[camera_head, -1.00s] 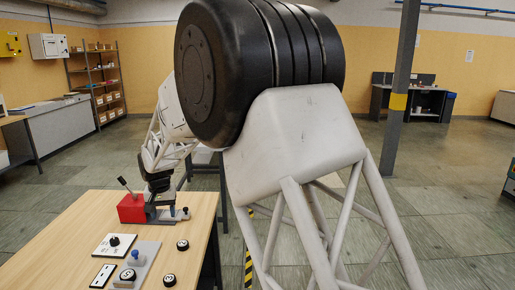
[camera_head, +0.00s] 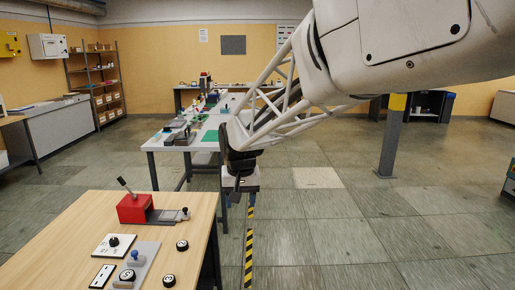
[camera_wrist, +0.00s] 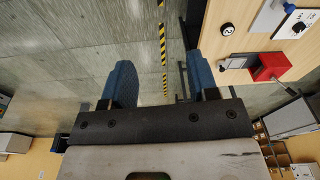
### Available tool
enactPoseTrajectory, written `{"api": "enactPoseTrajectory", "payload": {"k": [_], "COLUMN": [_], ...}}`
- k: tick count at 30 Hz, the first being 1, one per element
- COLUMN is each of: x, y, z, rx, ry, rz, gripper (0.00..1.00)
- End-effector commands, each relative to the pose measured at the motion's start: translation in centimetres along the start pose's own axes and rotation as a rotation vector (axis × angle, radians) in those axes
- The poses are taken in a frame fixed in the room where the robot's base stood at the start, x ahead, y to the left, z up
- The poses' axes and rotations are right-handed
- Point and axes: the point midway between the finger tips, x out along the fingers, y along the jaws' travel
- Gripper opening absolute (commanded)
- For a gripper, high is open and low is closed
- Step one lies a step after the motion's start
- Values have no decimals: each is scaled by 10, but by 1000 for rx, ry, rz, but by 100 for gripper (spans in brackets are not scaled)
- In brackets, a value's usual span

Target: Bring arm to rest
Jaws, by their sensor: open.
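My gripper (camera_head: 238,200) hangs in the air just right of the wooden table, in the head view. My arm reaches it from the upper right. In the wrist view, my gripper (camera_wrist: 162,82) has its two blue fingers wide apart, with only floor and striped tape between them. It is open and empty. It is apart from the wooden table (camera_head: 75,235) and the things on it.
The table carries a red block with a lever (camera_head: 133,208), a white dial panel (camera_head: 113,246), a grey plate with a blue knob (camera_head: 143,262) and small round black pieces. A white bench (camera_head: 168,144) stands behind. A post (camera_head: 390,145) stands at right. Open floor lies between.

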Motion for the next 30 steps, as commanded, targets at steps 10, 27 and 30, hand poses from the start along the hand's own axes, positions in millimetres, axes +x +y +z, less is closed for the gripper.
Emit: {"api": "enactPoseTrajectory", "payload": {"k": [10,27,30], "x": [-29,-45,-44], "y": [69,149,159], "z": [73,205,229], "rx": [37,89,98], "ry": [31,77,85], "rz": [6,25,29], "gripper": [54,54,54]}}
